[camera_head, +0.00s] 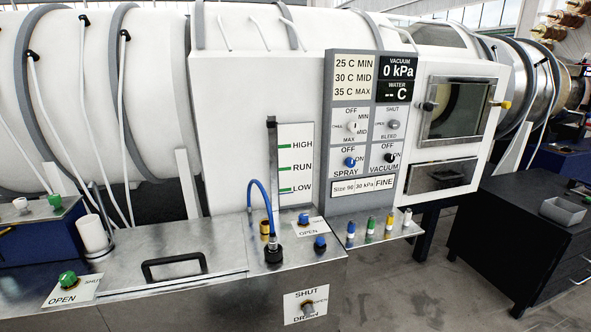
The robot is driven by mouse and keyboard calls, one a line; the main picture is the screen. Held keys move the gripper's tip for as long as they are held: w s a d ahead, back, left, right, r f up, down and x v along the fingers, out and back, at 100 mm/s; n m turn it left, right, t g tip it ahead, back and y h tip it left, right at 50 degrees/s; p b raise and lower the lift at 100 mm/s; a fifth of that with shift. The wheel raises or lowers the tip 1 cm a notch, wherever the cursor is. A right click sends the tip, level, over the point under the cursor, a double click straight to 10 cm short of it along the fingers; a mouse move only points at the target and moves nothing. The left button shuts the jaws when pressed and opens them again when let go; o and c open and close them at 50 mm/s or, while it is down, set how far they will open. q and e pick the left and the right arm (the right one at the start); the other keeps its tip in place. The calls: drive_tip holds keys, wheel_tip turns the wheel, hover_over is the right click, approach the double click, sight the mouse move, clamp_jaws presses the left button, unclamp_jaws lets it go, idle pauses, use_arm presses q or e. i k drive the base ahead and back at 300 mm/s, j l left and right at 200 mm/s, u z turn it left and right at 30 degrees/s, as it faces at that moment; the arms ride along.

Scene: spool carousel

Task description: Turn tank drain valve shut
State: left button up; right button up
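The tank drain valve is a small grey knob (307,309) on a white plate (292,305) on the front face of the metal tank (235,305). The plate reads SHUT at the top, OPEN at the upper right and a partly covered word starting DR below. The knob sits at the lower middle of the plate and hides part of that word. Which mark the knob points to is too small to tell. Neither of my grippers shows in the head view, and nothing touches the knob.
On the tank top stand a black lid handle (174,266), a blue hose (262,200), a blue knob (303,218) by an OPEN plate, and a green knob (67,279). A control panel (341,120) rises behind. A black cabinet (515,230) stands right. Floor before the drain plate looks clear.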

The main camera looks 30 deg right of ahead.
sight(308, 310)
drive_tip(key=z, duration=1.05)
